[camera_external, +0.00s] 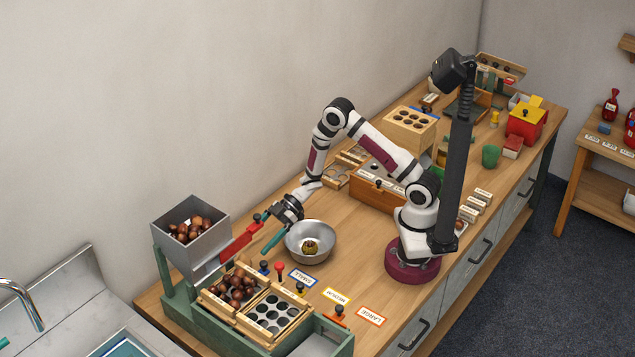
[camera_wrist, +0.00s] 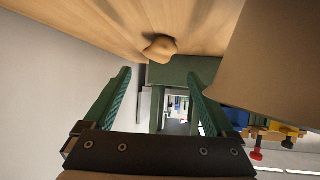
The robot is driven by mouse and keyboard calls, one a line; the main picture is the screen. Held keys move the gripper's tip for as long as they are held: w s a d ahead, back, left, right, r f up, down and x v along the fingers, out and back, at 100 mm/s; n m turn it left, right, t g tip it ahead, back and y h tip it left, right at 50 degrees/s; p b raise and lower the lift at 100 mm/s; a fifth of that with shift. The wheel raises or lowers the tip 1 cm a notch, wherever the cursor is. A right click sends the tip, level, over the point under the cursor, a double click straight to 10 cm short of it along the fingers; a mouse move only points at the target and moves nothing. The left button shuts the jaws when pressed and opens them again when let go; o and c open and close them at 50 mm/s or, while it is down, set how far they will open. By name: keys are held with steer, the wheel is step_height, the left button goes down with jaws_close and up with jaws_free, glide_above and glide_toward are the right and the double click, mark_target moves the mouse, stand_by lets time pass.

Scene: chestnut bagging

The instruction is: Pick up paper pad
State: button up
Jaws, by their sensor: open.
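My gripper (camera_external: 272,238) is above the left part of the bench, between the grey hopper and the metal bowl, tilted down and to the left. In the wrist view its two green ribbed fingers (camera_wrist: 158,74) are spread wide with nothing between them. I cannot pick out a paper pad with certainty in either view. A small tan lump (camera_wrist: 160,48) lies on the wood beyond the fingertips; I cannot tell what it is.
The grey hopper (camera_external: 192,252) of chestnuts stands on a green frame (camera_external: 163,270), with a red handle near my gripper. A metal bowl (camera_external: 325,238) holds a round brownish thing. Wooden trays and coloured stampers crowd the front.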

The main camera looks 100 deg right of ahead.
mark_target(245, 257)
steer(key=x, duration=0.9)
steer(key=shift+s+d+f, duration=0.1)
steer(key=shift+s+f, duration=0.05)
steer(key=c, duration=1.4)
